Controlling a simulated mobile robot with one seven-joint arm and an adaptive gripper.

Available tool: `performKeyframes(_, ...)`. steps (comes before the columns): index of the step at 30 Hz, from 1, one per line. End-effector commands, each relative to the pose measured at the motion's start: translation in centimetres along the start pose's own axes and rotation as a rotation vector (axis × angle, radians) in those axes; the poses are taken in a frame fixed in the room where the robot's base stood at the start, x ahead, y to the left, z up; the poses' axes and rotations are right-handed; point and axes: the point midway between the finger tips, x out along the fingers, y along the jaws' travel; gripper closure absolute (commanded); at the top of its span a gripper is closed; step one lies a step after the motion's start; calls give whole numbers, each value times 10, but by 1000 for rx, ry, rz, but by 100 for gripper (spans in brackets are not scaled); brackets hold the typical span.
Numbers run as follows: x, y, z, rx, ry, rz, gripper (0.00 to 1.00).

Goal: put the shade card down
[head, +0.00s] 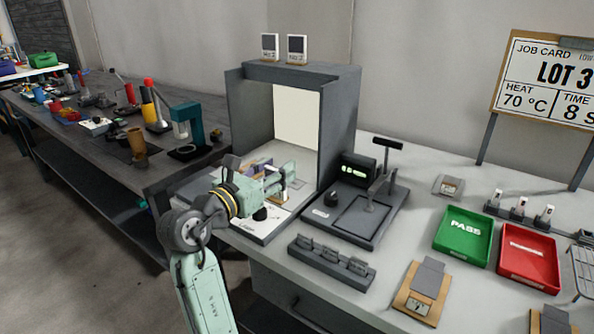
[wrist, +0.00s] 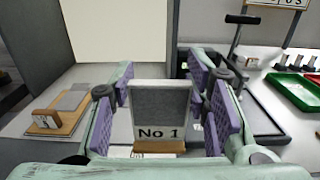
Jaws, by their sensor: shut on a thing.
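The shade card (wrist: 160,112) is a small upright grey panel with a white band marked "No 1" and a tan strip at its bottom edge. In the wrist view it stands between the purple pads of my gripper (wrist: 161,88), which is shut on it. In the head view my gripper (head: 280,178) reaches into the open front of the grey viewing booth (head: 340,105), low over its pale floor. The card is hard to make out there behind the fingers. I cannot tell whether its bottom touches the floor.
Two similar cards (head: 270,46) (head: 297,48) stand on top of the booth. A wooden board with a grey piece (wrist: 68,112) lies left of my gripper. A slotted grey rack (head: 330,262) lies in front.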

Motion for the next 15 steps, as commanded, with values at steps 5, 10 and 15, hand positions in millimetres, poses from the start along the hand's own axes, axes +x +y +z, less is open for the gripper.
performKeyframes(5, 42, 15, -3, -2, 4, -4, 84)
performKeyframes(10, 84, 33, -6, -1, 3, -3, 84)
performKeyframes(15, 118, 46, -11, -1, 3, -2, 84)
